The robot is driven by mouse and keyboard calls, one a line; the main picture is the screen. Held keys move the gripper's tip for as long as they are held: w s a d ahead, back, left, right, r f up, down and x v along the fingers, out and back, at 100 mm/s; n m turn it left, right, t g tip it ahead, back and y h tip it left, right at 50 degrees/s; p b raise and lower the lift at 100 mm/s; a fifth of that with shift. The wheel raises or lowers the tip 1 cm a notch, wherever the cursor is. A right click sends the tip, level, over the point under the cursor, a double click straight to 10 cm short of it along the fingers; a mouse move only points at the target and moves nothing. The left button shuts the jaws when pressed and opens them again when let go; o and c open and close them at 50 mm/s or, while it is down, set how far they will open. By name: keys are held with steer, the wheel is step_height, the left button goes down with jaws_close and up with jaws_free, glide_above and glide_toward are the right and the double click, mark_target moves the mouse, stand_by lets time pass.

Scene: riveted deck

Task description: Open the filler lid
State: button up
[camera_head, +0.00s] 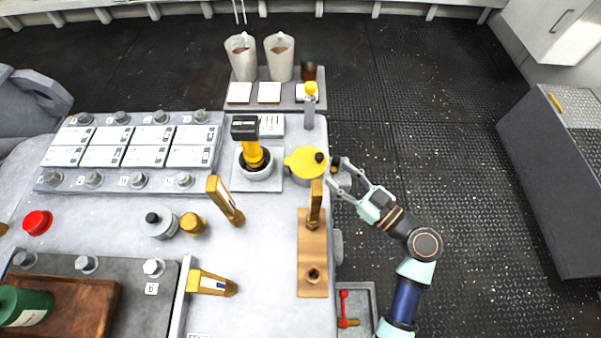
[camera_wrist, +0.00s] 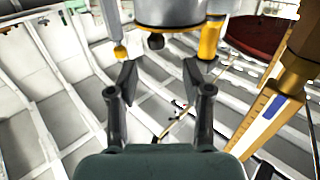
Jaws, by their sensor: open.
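The filler lid (camera_head: 302,163) is a round yellow cap with a black knob, lying flat and closed over a round grey body near the table's right edge in the head view. My gripper (camera_head: 337,176) is open and empty just right of the lid, its fingers pointing left toward it. Contact with the lid cannot be told. In the wrist view, my open gripper (camera_wrist: 158,82) has nothing between its fingertips. A grey cylindrical body (camera_wrist: 180,12) at the top edge is cut off, with a small dark knob just below it.
A brass-coloured upright instrument (camera_head: 316,205) stands on a wooden block (camera_head: 312,260) just below the lid. A yellow-handled tool stands in a grey cup (camera_head: 256,172) to the left. Two pitchers (camera_head: 279,58) stand behind.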

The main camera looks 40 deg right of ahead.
mark_target(323, 159)
steer(key=w+p, duration=0.1)
steer(key=w, duration=0.7)
jaws_close()
